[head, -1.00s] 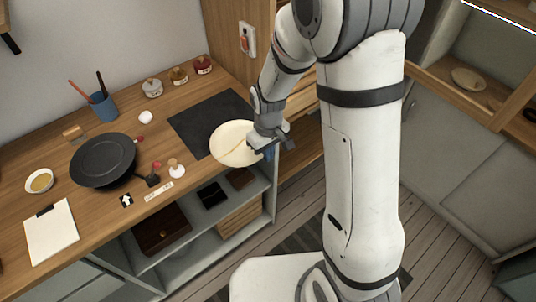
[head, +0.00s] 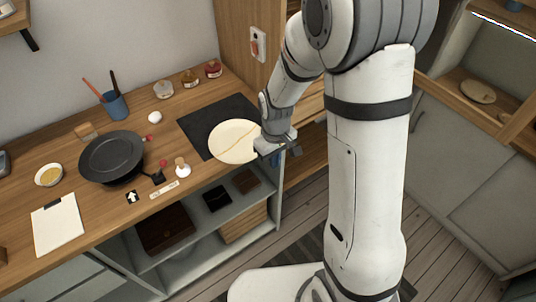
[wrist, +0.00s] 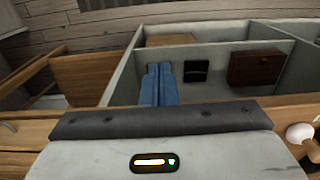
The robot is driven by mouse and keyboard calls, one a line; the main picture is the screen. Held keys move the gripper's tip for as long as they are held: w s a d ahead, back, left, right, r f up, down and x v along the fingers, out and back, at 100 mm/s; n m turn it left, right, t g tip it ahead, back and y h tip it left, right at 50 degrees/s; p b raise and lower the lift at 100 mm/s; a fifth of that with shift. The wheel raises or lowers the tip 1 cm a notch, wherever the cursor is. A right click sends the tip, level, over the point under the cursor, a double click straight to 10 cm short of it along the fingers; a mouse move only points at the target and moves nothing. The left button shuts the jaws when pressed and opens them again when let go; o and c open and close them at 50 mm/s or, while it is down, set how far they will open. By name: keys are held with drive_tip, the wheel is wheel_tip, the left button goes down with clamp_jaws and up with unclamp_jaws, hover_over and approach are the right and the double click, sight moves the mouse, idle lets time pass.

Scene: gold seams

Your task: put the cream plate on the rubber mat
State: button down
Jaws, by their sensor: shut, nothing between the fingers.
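The cream plate (head: 234,143) with a gold seam lies flat near the counter's front right edge in the head view. It covers the front part of the dark rubber mat (head: 208,118), which shows behind and to its left. Whether the plate rests wholly on the mat I cannot tell. My gripper (head: 284,154) is just right of the plate, at the counter's edge, and hides part of that side. In the wrist view my blue fingers (wrist: 159,85) are together, shut and empty, pointing down past the counter's front. The plate does not show there.
A black pan (head: 110,156), a white stopper-like piece (head: 182,168) and a blue cup (head: 115,105) stand left of the mat. Several small jars (head: 189,78) stand behind it. Open shelves below hold a brown box (head: 165,229). A wooden cabinet side (head: 243,53) rises at the back right.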

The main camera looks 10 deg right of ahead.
wheel_tip(320, 180, up, 10)
idle(0.3)
drive_tip(key=shift+w+a, duration=0.1)
drive_tip(key=shift+w, duration=0.05)
drive_tip(key=c, duration=1.9)
unclamp_jaws()
drive_tip(key=shift+s+d+r, duration=0.2)
drive_tip(key=shift+r, duration=0.05)
drive_tip(key=o, duration=0.5)
drive_tip(key=s+d+r+m, duration=0.1)
drive_tip(key=s+r, duration=0.1)
drive_tip(key=s+d+r+m+t, duration=0.1)
drive_tip(key=s+d+r, duration=0.1)
drive_tip(key=s, duration=0.1)
drive_tip(key=s+d+r+m, duration=0.1)
drive_tip(key=s+d+r, duration=0.1)
drive_tip(key=shift+s+t, duration=0.25)
drive_tip(key=shift+t, duration=0.05)
drive_tip(key=shift+o, duration=0.2)
drive_tip(key=s+d+r+m+t, duration=0.1)
drive_tip(key=s+d+r+m, duration=0.1)
drive_tip(key=s, duration=0.5)
drive_tip(key=shift+s+d+m, duration=0.25)
drive_tip(key=shift+d+m, duration=0.25)
drive_tip(key=shift+s, duration=0.1)
